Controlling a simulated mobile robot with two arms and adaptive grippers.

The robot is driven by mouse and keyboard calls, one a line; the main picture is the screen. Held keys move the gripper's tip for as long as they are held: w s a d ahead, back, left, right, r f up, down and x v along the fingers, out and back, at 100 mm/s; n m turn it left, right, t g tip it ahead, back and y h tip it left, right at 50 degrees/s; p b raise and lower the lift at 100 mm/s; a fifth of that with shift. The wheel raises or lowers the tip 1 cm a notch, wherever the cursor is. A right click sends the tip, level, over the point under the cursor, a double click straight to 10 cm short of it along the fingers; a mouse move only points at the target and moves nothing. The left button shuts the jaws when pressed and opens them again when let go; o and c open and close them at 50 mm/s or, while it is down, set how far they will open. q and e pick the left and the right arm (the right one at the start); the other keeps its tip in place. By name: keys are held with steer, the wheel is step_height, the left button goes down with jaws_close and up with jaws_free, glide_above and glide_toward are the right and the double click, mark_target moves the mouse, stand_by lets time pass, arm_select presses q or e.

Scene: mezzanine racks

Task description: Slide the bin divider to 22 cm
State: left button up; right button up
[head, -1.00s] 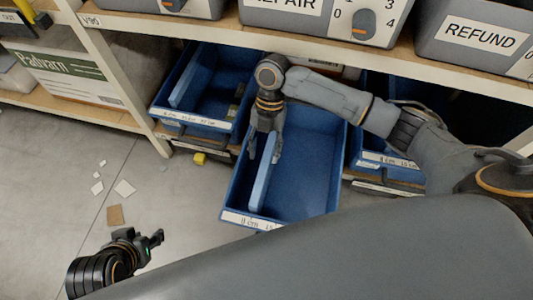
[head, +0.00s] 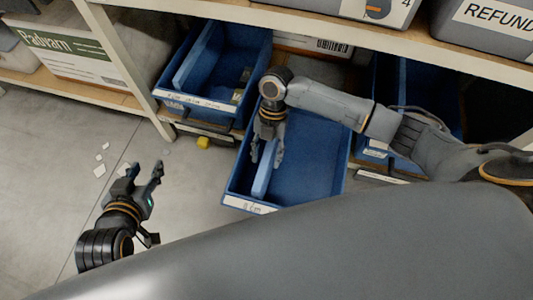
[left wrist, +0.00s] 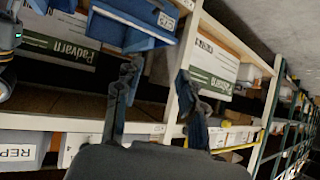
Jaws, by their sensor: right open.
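The pulled-out blue bin (head: 315,165) stands in the middle of the head view. Its pale blue divider (head: 264,175) stands upright near the bin's left wall. A white label strip (head: 248,205) with a cm mark runs along the bin's front edge, partly hidden by my grey body. My right gripper (head: 266,157) points down into the bin with its fingers apart, one on each side of the divider; contact is unclear. My left gripper (head: 146,170) is open and empty above the floor, left of the bin. Its open fingers also show in the left wrist view (left wrist: 156,90).
Another blue bin (head: 218,65) with its own divider sits behind to the left, and one (head: 420,90) to the right behind my right arm. The shelf edge (head: 300,20) runs above the bins.

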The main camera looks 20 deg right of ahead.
jaws_close()
arm_select(q)
steer(key=s+a+f+g+y+p, duration=0.1)
steer(key=s+a+f+g+p, duration=0.1)
steer(key=s+g, duration=0.3)
steer(key=s+a+f+g+y+p, duration=0.1)
steer(key=s+a+f+g+p, duration=0.15)
steer(key=s, duration=0.35)
step_height(320, 180, down, 7)
steer(key=p, duration=0.2)
steer(key=shift+w+d, duration=0.25)
steer(key=shift+d, duration=0.1)
arm_select(e)
steer(key=s+d, duration=0.8)
steer(key=d, duration=0.4)
